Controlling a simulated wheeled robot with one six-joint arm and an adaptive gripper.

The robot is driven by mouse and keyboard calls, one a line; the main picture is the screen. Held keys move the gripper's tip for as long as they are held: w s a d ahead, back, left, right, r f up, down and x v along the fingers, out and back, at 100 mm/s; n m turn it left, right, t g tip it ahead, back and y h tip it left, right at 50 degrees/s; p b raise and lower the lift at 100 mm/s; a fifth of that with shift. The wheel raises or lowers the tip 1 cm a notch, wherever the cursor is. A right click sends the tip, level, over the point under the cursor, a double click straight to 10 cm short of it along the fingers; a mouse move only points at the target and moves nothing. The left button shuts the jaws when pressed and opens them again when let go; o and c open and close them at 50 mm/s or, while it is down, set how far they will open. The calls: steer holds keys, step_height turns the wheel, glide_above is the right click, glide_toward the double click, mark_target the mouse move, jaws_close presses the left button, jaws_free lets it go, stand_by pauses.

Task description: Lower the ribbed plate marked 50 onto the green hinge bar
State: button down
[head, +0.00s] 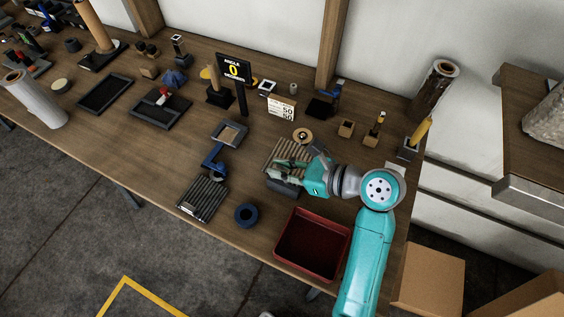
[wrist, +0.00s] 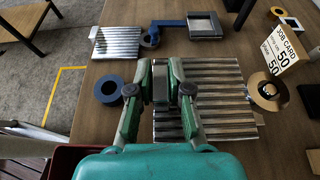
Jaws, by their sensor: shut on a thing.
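A brown-grey ribbed plate (head: 290,147) lies under and beyond my gripper (head: 285,165) in the head view. It also shows in the wrist view (wrist: 220,88), extending right of the fingers. In the wrist view my gripper (wrist: 160,76) is shut on a small grey metal piece (wrist: 160,92); I cannot tell whether this piece belongs to the ribbed plate. A second, grey ribbed plate (head: 203,198) lies to the left, and it shows at upper left in the wrist view (wrist: 117,42). No 50 is readable on either plate. I cannot distinguish a green hinge bar from my green fingers.
A job card (head: 281,107) reading 50 and a display (head: 234,69) reading angle 0 stand behind. A blue ring (head: 246,215) and red bin (head: 312,244) are in front. A brass-coloured disc (wrist: 266,90) is right of the nearer plate.

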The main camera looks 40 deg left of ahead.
steer(key=shift+f, duration=2.15)
steer(key=c, duration=1)
jaws_free()
steer(key=v, duration=1.2)
steer(key=shift+f, duration=0.1)
